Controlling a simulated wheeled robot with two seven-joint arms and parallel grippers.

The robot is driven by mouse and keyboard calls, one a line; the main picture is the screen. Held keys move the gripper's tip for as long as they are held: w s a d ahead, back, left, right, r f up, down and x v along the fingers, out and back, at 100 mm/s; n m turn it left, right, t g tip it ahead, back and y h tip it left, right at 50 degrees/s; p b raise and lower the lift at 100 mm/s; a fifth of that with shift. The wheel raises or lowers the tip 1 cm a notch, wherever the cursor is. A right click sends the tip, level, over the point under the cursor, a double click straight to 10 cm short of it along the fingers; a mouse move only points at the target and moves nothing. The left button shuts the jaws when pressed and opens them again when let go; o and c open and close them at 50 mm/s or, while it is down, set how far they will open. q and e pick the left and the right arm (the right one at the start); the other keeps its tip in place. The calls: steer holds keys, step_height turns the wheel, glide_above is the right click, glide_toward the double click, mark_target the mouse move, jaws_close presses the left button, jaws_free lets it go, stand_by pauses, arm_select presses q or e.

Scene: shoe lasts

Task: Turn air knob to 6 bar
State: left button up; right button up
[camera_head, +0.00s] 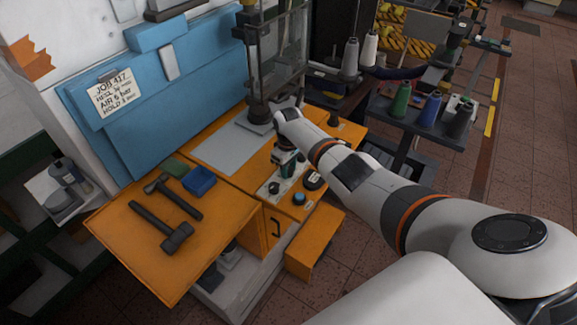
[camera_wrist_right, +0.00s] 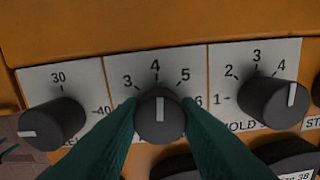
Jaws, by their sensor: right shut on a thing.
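The middle dark knob (camera_wrist_right: 160,115) sits on a white dial plate with 3, 4, 5 and 6 visible. Its white pointer line stands upright, toward the 4. The plate's name is hidden by my fingers, so I cannot read that it is the air knob. My right gripper (camera_wrist_right: 160,112) has its green fingers shut on this knob, one on each side. In the head view my right gripper (camera_head: 285,157) is over the orange bench's control panel, and the held knob is hard to make out there. My left gripper is not in view.
A left knob (camera_wrist_right: 52,122) and a right hold knob (camera_wrist_right: 273,103) flank the held one closely. Dark round buttons lie below. A note (camera_head: 115,93) reads job 417, air 6 bar. Hammers (camera_head: 165,228) and a blue tray (camera_head: 199,181) lie on the orange bench.

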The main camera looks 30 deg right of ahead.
steer(key=m+p, duration=0.1)
steer(key=m, duration=0.3)
steer(key=shift+r+m, duration=0.1)
steer(key=shift+m, duration=0.2)
steer(key=m, duration=0.3)
steer(key=shift+m, duration=0.3)
steer(key=m+p, duration=0.1)
steer(key=m, duration=0.3)
steer(key=shift+m, duration=2.2)
steer(key=o, duration=1)
step_height(320, 180, up, 4)
steer(key=p, duration=0.2)
steer(key=shift+r+p, duration=0.1)
steer(key=shift+p, duration=0.2)
step_height(320, 180, up, 8)
steer(key=shift+f, duration=0.15)
